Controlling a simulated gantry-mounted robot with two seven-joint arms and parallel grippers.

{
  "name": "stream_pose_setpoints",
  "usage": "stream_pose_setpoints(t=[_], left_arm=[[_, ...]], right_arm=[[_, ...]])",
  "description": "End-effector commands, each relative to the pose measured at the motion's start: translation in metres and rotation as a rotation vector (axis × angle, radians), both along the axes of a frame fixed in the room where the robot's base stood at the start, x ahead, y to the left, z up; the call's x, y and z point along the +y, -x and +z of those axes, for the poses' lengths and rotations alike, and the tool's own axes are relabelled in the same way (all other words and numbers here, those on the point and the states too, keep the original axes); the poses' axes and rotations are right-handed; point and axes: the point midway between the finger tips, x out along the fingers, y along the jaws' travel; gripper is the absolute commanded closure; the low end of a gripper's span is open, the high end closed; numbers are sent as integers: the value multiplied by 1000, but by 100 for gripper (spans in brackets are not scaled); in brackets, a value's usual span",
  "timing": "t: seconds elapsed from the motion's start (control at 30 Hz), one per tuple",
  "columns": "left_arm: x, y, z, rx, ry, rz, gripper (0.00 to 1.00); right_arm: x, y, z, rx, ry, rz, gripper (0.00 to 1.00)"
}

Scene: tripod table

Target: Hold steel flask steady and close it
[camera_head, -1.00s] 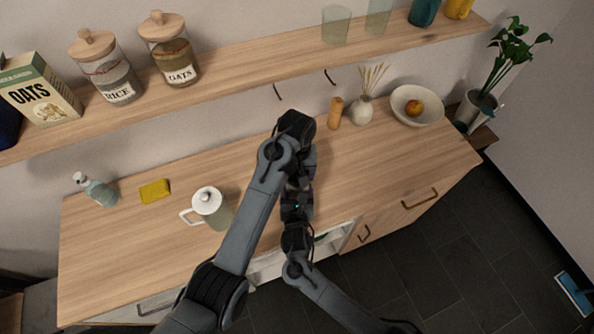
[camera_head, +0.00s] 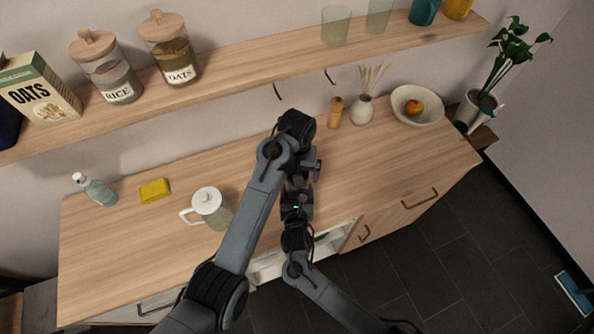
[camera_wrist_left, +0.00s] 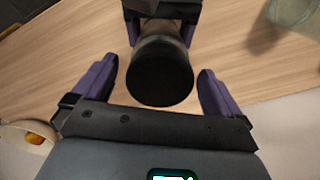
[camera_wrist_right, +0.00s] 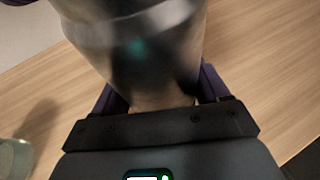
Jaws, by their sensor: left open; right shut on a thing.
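The steel flask (camera_wrist_right: 150,45) stands between the fingers of my right gripper (camera_wrist_right: 160,90), which is shut on its grey metal body. A round black lid (camera_wrist_left: 160,82) sits at the flask's top end in the left wrist view; I cannot tell how tightly it is seated. My left gripper (camera_wrist_left: 157,70) is open, with its purple fingers on either side of the lid and visible gaps to it. In the head view both grippers meet over the counter (camera_head: 300,190), and my arms hide most of the flask.
A white-lidded pitcher (camera_head: 212,207) stands left of my arms, with a yellow sponge (camera_head: 154,190) and a spray bottle (camera_head: 98,190) further left. A wooden mill (camera_head: 335,112), a vase (camera_head: 361,110) and a bowl (camera_head: 417,106) stand at the back right. The shelf (camera_head: 250,72) runs above.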

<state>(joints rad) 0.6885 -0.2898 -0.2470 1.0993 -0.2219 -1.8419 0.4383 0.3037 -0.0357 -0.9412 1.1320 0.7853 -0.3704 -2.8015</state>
Motion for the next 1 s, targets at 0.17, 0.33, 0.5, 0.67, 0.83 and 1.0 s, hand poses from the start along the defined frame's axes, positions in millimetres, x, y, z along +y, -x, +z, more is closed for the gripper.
stream_pose_setpoints(t=[0.17, 0.33, 0.5, 0.67, 0.83, 1.0], left_arm=[[-1, -1, 11, -2, 1, -1, 0], [-1, -1, 33, -4, 2, 1, 0], [0, -1, 57, -3, 0, 0, 0], [0, -1, 69, -1, -3, -1, 0], [0, 0, 77, 3, -2, -4, 0], [0, 0, 80, 3, -1, -6, 0]], right_arm=[[0, 0, 0, 1, 1, 0, 100], [0, 0, 0, 1, 1, 0, 100], [0, 0, -1, 1, 0, 0, 100], [0, 0, -1, 1, 0, 0, 100], [0, 0, -1, 1, 1, 0, 100], [0, 0, -1, 1, 1, 0, 100]])
